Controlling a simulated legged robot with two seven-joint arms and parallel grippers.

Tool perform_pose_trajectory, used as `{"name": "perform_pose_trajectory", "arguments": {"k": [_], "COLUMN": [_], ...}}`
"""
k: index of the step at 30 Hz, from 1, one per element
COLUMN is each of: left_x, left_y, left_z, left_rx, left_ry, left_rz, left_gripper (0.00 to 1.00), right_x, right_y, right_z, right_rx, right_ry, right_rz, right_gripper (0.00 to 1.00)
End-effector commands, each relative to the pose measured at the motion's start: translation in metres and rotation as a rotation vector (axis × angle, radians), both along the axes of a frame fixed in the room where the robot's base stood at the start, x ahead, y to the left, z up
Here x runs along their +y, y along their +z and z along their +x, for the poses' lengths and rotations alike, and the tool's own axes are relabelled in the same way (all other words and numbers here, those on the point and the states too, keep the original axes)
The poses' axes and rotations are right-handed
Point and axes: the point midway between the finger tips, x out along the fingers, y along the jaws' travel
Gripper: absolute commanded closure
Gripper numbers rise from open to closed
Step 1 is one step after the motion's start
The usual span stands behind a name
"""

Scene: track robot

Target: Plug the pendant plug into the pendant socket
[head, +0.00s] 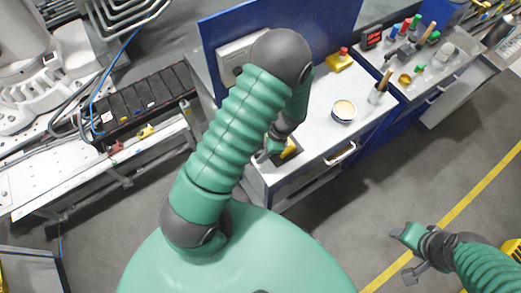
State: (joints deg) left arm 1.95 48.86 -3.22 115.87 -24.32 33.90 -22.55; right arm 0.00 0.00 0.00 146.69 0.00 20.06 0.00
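My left arm arches over the middle of the head view, and its gripper (268,152) points down at the front left corner of the white worktop (308,135). A small yellow and dark item (289,148) lies right beside that gripper. I cannot tell whether they touch, or whether the fingers are open or shut. My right gripper (405,252) is at the lower right above the floor, with its fingers apart and nothing between them. I cannot make out the pendant plug or pendant socket for certain; my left arm hides part of the bench.
A yellow box with a red button (340,60), a round tin (343,111) and a cup of tools (377,93) stand on the worktop. A blue panel (335,25) rises behind it. A black battery-like row (150,100) is at left.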

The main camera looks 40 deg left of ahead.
Motion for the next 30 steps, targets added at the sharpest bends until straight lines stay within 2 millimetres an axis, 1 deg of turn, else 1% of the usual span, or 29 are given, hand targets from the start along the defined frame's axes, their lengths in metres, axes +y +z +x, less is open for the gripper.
{"name": "perform_pose_trajectory", "arguments": {"k": [1,2,11,14,17,20,21,24,30], "left_x": [0.000,0.000,0.000,0.000,-0.004,-0.011,-0.015,-0.023,-0.036], "left_y": [0.000,0.000,0.000,-0.002,0.015,0.034,0.043,0.075,0.126], "left_z": [0.000,0.000,0.000,0.000,0.006,0.018,0.024,0.032,0.048], "left_rx": [0.000,0.000,0.000,-0.001,-0.005,-0.009,-0.009,-0.008,-0.005], "left_ry": [0.000,0.000,0.000,0.001,0.000,0.000,-0.001,-0.001,-0.001], "left_rz": [0.000,0.000,0.000,0.000,0.000,0.000,0.000,0.000,0.000], "left_gripper": [0.51,0.48,0.48,0.48,0.48,0.48,0.48,0.48,0.48], "right_x": [0.000,0.000,0.000,0.000,0.000,0.000,0.000,0.000,0.000], "right_y": [0.000,0.000,0.000,-0.007,-0.007,-0.017,-0.021,-0.019,-0.022], "right_z": [0.000,0.000,0.000,0.000,0.000,0.000,0.000,0.000,0.000], "right_rx": [0.000,0.000,0.000,0.000,0.000,0.000,0.000,0.000,0.000], "right_ry": [0.000,0.000,0.000,0.000,0.000,0.000,0.000,0.000,0.000], "right_rz": [0.000,0.000,0.000,0.000,0.000,0.000,0.000,0.000,0.000], "right_gripper": [0.45,0.45,0.45,0.45,0.45,0.45,0.45,0.45,0.45]}}
